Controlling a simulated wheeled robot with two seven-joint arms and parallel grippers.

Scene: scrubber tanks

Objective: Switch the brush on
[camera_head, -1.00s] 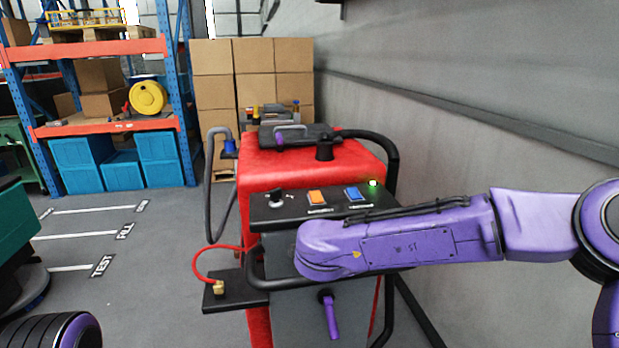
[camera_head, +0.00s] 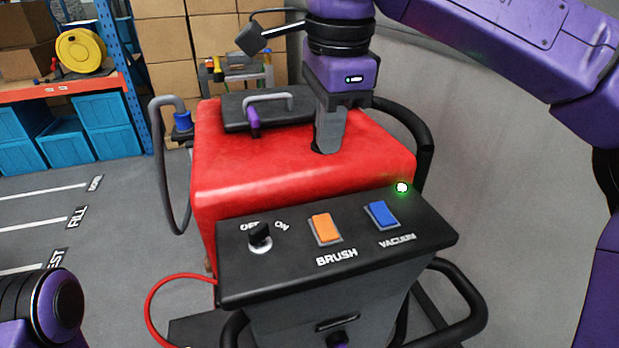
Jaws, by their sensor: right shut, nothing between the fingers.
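The orange brush switch (camera_head: 325,228) sits on the sloped black control panel (camera_head: 290,279) of the red scrubber, above the printed word BRUSH. The blue vacuum switch (camera_head: 382,214) is to its right. A black knob (camera_head: 260,236) with OFF and ON marks is to its left; I cannot tell its setting. A green light (camera_head: 402,187) glows at the panel's upper right. My right gripper (camera_head: 326,147) points down, shut and empty, over the red tank top behind the panel, up and beyond the brush switch. It hides most of a black fitting there. My left gripper is out of view.
The red tank (camera_head: 290,176) carries a black lid (camera_head: 226,112) with a grey handle. A black handle bar (camera_head: 470,320) curves at the front right. A grey wall stands close on the right. Shelving with blue bins (camera_head: 105,125) and stacked cartons are behind.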

